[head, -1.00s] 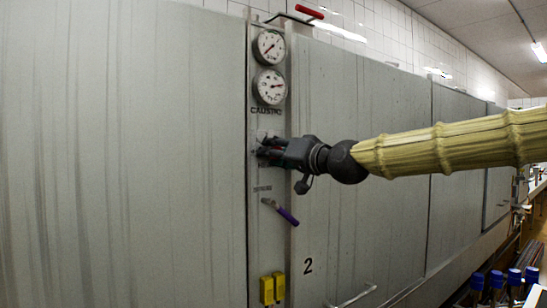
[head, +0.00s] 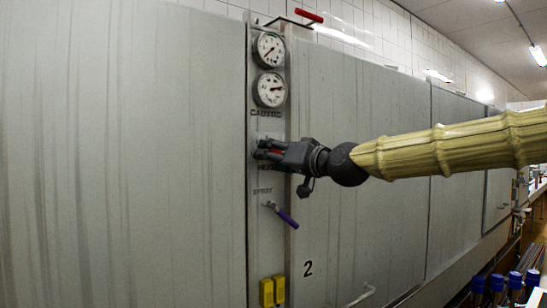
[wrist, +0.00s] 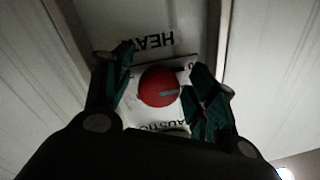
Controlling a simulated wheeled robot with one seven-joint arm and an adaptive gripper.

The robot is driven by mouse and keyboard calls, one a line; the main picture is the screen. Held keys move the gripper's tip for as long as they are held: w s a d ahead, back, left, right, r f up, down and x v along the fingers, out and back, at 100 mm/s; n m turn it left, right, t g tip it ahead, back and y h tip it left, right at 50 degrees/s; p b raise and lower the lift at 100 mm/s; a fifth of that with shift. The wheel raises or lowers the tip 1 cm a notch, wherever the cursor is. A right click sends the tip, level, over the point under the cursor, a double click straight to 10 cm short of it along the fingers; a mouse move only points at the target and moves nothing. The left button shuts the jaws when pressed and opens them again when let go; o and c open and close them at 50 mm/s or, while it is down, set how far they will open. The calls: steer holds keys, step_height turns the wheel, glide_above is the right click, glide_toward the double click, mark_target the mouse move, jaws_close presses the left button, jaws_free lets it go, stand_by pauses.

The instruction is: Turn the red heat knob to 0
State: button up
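The red heat knob (wrist: 158,87) sits on a white plate on the panel in the wrist view, with a pale pointer line running from its middle to the right. The wrist view is upside down, so the HEAT lettering (wrist: 147,41) is inverted. My gripper (wrist: 160,80) is open, with one dark green finger on each side of the knob. The left finger is clear of it; the right one is close, and I cannot tell whether it touches. In the head view my gripper (head: 262,149) is at the panel, with a little red showing between its fingers.
Two round gauges (head: 269,69) and the CAUSTIC label are above my gripper. A purple-handled lever (head: 287,217) is below, with yellow boxes (head: 272,291) lower down. A red handle (head: 308,15) is at the top. Large grey panels flank the strip.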

steer(key=shift+d+r, duration=0.1)
steer(key=shift+s+d, duration=0.15)
steer(key=shift+s, duration=0.05)
steer(key=v, duration=1.1)
steer(key=shift+s, duration=0.15)
steer(key=shift+d, duration=0.1)
steer(key=shift+f, duration=0.2)
